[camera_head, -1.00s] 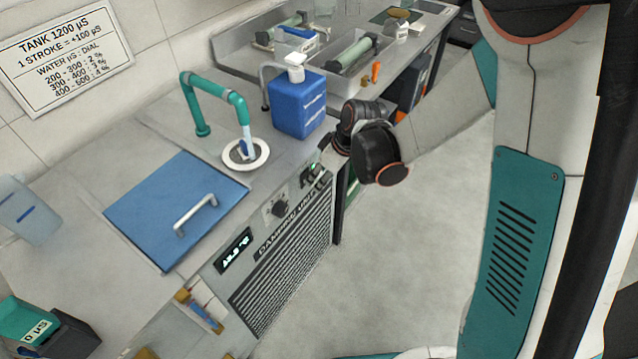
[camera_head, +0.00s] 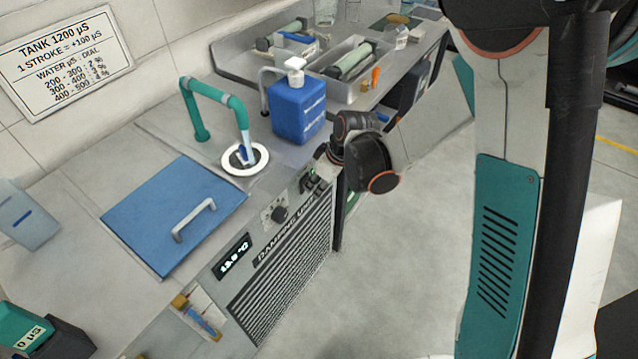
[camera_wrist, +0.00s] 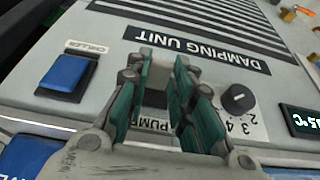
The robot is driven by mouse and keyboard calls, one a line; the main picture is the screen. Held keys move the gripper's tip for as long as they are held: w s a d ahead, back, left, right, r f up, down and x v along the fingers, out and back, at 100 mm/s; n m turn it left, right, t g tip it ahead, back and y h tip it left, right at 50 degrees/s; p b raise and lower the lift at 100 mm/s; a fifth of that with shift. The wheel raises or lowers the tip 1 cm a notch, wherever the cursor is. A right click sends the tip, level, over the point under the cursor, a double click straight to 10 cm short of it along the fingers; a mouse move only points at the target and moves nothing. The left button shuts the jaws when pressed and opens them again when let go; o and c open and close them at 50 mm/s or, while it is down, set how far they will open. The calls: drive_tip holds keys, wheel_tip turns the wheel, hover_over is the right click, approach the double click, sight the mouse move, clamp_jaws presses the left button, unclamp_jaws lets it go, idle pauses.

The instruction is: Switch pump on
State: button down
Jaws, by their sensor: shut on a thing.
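The damping unit's front panel shows in the head view, with its black name label (camera_head: 286,236). In the wrist view the label (camera_wrist: 197,50) is upside down. My gripper (camera_wrist: 160,70) has its teal fingers around the small pump switch, above the partly covered PUMP label (camera_wrist: 154,126). A pale piece shows between the fingertips.
A blue chiller switch (camera_wrist: 65,72) and a dial (camera_wrist: 238,97) flank the fingers. A blue lid (camera_head: 172,215) with a handle covers part of the counter. A teal tap (camera_head: 215,95) stands over a round drain (camera_head: 263,160). A blue bottle (camera_head: 298,108) stands near my wrist.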

sight(316, 187)
drive_tip(key=shift+w+a+r+g+h+p, duration=0.2)
drive_tip(key=shift+a+r+g+h+p, duration=0.2)
drive_tip(key=shift+r+g+h+p, duration=0.25)
drive_tip(key=shift+w+a+g+h, duration=0.2)
drive_tip(key=shift+g+h, duration=0.35)
drive_tip(key=shift+h, duration=0.4)
drive_tip(key=shift+d, duration=0.1)
drive_tip(key=c, duration=1.4)
unclamp_jaws()
drive_tip(key=shift+r, duration=0.1)
wheel_tip(316, 187, up, 12)
drive_tip(key=shift+s+d, duration=0.1)
